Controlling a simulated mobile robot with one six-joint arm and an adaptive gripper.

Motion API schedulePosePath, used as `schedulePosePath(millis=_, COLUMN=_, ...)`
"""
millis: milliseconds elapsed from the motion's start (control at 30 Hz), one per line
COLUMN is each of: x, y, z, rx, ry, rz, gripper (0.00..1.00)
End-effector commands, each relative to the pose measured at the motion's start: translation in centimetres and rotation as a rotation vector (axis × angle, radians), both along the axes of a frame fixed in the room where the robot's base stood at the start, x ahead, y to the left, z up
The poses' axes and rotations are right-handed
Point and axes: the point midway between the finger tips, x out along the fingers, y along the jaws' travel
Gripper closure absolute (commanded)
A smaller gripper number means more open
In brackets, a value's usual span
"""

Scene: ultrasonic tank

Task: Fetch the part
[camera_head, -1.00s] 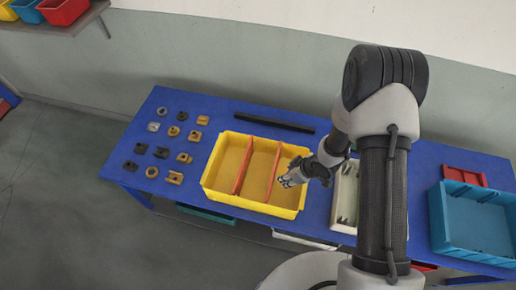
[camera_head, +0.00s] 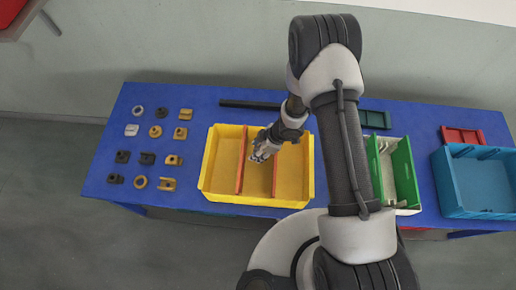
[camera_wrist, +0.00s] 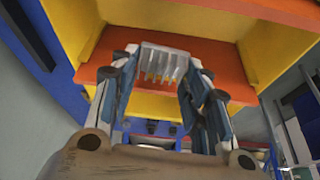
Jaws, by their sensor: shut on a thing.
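My gripper (camera_head: 260,156) is over the yellow bin (camera_head: 208,180), near the back of its middle compartment and close to the right-hand orange divider (camera_head: 276,178). In the wrist view my gripper (camera_wrist: 164,75) is shut on a pale grey ribbed part (camera_wrist: 165,62), held between the two fingertips. An orange divider (camera_wrist: 205,68) and yellow bin wall lie behind the part. In the head view the part is too small to make out clearly. I cannot tell whether it touches the bin or divider.
Several small grey, black and yellow parts (camera_head: 155,131) lie in rows on the blue table (camera_head: 215,109) at left. A black bar (camera_head: 248,104) lies behind the bin. A green-sided tray (camera_head: 403,172), red tray (camera_head: 462,136) and blue bin (camera_head: 445,190) stand to the right.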

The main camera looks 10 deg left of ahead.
Motion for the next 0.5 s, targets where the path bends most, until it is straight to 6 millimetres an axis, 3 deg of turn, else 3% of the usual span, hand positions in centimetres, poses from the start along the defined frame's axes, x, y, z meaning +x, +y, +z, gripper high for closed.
schedulePosePath(millis=33, x=0.01, y=0.01, z=-1.06, rx=0.000, ry=0.000, rz=0.000, gripper=0.81)
schedulePosePath(millis=133, x=0.01, y=0.01, z=-1.70, rx=0.000, ry=0.000, rz=0.000, gripper=0.81)
schedulePosePath(millis=433, x=0.02, y=0.01, z=-1.68, rx=0.000, ry=-0.001, rz=0.000, gripper=0.81)
schedulePosePath(millis=467, x=0.02, y=0.01, z=-1.67, rx=0.000, ry=-0.001, rz=0.000, gripper=0.56)
schedulePosePath(millis=500, x=0.02, y=0.01, z=-1.67, rx=0.000, ry=-0.001, rz=0.000, gripper=0.53)
